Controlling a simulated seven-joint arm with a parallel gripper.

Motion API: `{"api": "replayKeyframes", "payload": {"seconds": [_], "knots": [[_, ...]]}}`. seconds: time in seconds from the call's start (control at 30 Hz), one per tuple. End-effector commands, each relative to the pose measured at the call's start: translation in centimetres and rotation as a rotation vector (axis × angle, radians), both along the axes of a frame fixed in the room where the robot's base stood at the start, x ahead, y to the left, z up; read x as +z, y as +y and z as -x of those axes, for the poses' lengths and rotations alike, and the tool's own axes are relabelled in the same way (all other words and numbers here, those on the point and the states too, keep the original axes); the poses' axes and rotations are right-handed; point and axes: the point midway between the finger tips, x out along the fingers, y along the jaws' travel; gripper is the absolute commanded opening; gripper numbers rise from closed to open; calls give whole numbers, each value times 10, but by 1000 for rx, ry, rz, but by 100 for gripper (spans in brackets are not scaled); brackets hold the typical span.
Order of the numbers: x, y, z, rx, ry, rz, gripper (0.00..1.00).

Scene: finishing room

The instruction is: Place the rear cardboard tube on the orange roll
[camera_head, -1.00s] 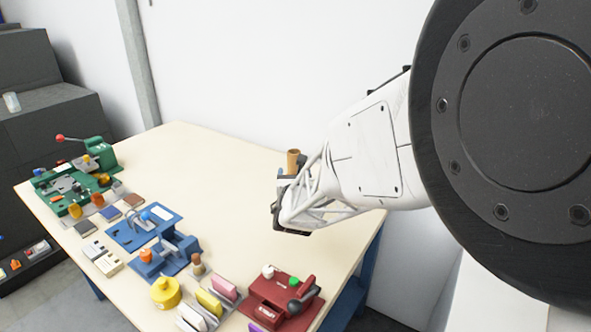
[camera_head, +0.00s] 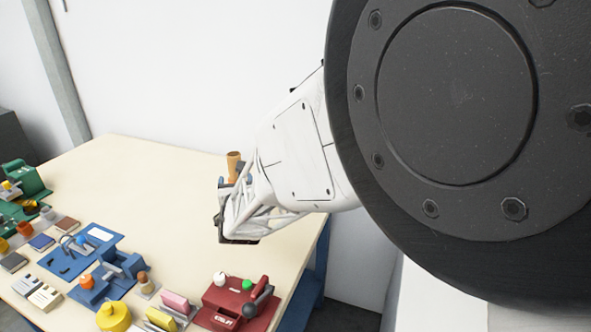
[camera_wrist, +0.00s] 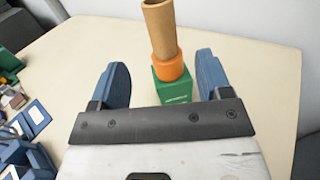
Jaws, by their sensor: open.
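A brown cardboard tube (camera_wrist: 160,28) stands upright on an orange roll (camera_wrist: 170,70) in the wrist view. The orange roll sits on a green block (camera_wrist: 173,92). I cannot tell whether the tube is seated inside the roll or only resting on its top. My gripper (camera_wrist: 160,62) is open, with its two blue fingers either side of the roll and block and clear gaps to both. In the head view the tube (camera_head: 234,162) shows just beyond my gripper (camera_head: 236,186), whose frame hides the block. I see no second tube clearly.
The pale table (camera_head: 160,195) is clear behind and left of my gripper. Along its front and left stand a blue fixture (camera_head: 118,272), a red fixture (camera_head: 238,305), a yellow pot (camera_head: 113,316) and green equipment (camera_head: 25,180). A white wall is behind.

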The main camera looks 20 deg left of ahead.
Motion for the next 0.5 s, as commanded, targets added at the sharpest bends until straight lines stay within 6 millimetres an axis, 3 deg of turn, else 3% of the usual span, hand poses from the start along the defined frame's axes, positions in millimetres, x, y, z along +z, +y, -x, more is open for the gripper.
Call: {"api": "replayKeyframes", "payload": {"seconds": [0.33, 0.5], "knots": [[2, -4, -2, -10, 4, -6, 71], [15, -29, -16, -81, 31, -50, 71]]}}
